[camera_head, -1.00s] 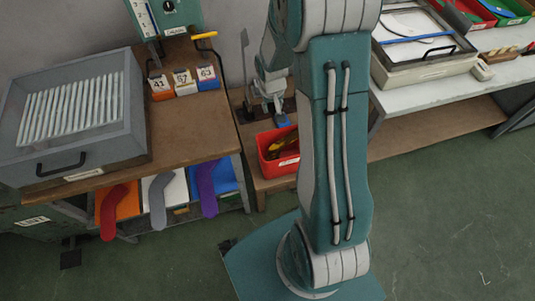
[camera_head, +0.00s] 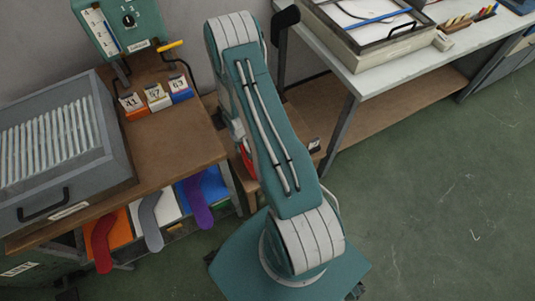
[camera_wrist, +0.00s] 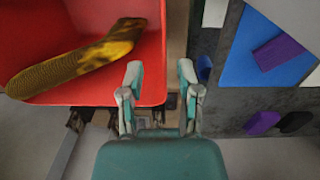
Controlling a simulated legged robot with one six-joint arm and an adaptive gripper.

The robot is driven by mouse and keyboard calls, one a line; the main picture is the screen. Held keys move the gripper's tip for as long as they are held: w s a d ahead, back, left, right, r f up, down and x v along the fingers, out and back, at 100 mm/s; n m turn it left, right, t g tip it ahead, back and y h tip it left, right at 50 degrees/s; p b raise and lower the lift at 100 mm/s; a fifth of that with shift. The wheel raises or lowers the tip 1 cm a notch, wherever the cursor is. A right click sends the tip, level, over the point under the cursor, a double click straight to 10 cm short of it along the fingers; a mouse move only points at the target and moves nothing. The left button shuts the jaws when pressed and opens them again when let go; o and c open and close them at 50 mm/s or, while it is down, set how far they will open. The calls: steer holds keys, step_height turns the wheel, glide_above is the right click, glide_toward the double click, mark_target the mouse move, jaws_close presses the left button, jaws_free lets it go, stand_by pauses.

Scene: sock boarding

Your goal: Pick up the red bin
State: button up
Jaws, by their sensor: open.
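The red bin (camera_wrist: 88,18) fills the upper left of the wrist view, with a yellow-brown patterned sock-like thing (camera_wrist: 75,60) lying in it. My gripper (camera_wrist: 160,72) is open in the wrist view. Its left finger is in front of the bin's right part, and its right finger is over the gap to the right of the bin. I cannot tell whether the left finger touches the bin. In the head view only a small red part of the bin (camera_head: 247,160) shows behind my arm, and my gripper is hidden there.
A brown workbench (camera_head: 165,145) with a grey tray (camera_head: 118,168) and numbered blocks (camera_head: 157,97) is at left. Red, grey and purple socks (camera_head: 151,222) hang below its front edge. A white table (camera_head: 375,80) is at right. The green floor (camera_head: 430,210) is clear at right.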

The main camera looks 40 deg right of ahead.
step_height(320, 180, down, 6)
steer(key=shift+s+r, duration=0.1)
steer(key=shift+r, duration=0.05)
stand_by(0.3)
steer(key=shift+a, duration=0.2)
jaws_close()
